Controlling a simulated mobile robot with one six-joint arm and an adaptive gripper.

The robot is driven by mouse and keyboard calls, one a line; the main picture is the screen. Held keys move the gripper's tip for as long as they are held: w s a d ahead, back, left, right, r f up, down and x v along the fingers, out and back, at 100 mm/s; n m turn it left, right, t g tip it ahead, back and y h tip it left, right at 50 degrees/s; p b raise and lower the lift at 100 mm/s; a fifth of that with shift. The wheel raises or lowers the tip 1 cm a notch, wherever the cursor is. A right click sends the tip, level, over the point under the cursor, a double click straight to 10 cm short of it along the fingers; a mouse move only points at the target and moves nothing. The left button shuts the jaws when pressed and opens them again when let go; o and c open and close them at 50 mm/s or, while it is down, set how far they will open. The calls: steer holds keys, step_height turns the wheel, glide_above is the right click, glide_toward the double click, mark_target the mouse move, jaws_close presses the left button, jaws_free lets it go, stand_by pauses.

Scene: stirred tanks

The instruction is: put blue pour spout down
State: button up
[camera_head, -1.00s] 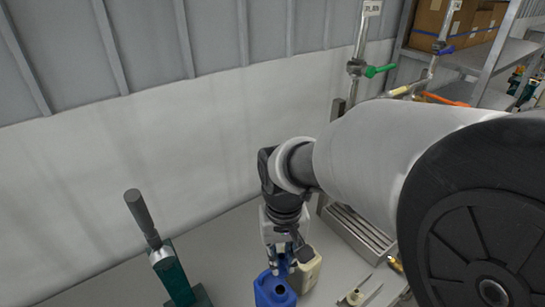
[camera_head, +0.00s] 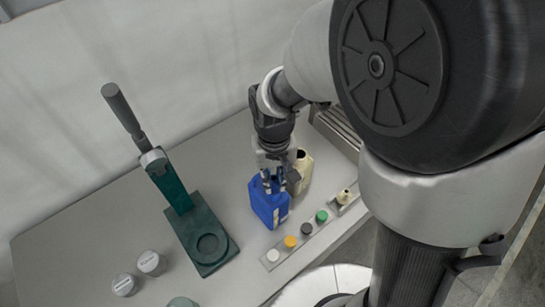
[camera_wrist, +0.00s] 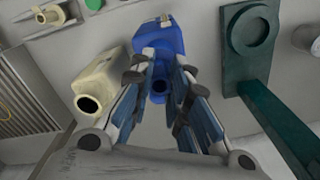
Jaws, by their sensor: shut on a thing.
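My gripper (camera_head: 279,182) points down over the blue jug (camera_head: 268,207) and is shut on the blue pour spout (camera_wrist: 159,89). The spout's round dark opening shows between the fingers in the wrist view, where my gripper (camera_wrist: 165,100) also shows. The blue jug (camera_wrist: 160,38) stands upright right behind the spout in that view. The fingers hide most of the spout in the head view, so I cannot tell whether it touches the jug's mouth.
A cream jug (camera_head: 301,173) stands close beside the blue jug. A rail in front holds white (camera_head: 273,255), orange (camera_head: 290,241), dark (camera_head: 306,229) and green (camera_head: 321,216) caps and a cream spout (camera_head: 344,197). A green lever press (camera_head: 207,235) stands left, with bare table between.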

mark_target(274, 178)
steer(key=shift+f, duration=0.35)
steer(key=o, duration=0.8)
steer(key=shift+c, duration=0.2)
steer(key=shift+r, duration=0.1)
step_height(274, 178, up, 13)
steer(key=p, duration=0.3)
steer(key=s+d+r+m+t, duration=0.1)
steer(key=s+d+r+t, duration=0.3)
steer(key=s+d+r, duration=0.3)
steer(key=s+d, duration=0.4)
steer(key=s, duration=0.2)
steer(key=shift+s+r+t, duration=0.15)
steer(key=shift+s+t, duration=0.1)
steer(key=shift+t, duration=0.05)
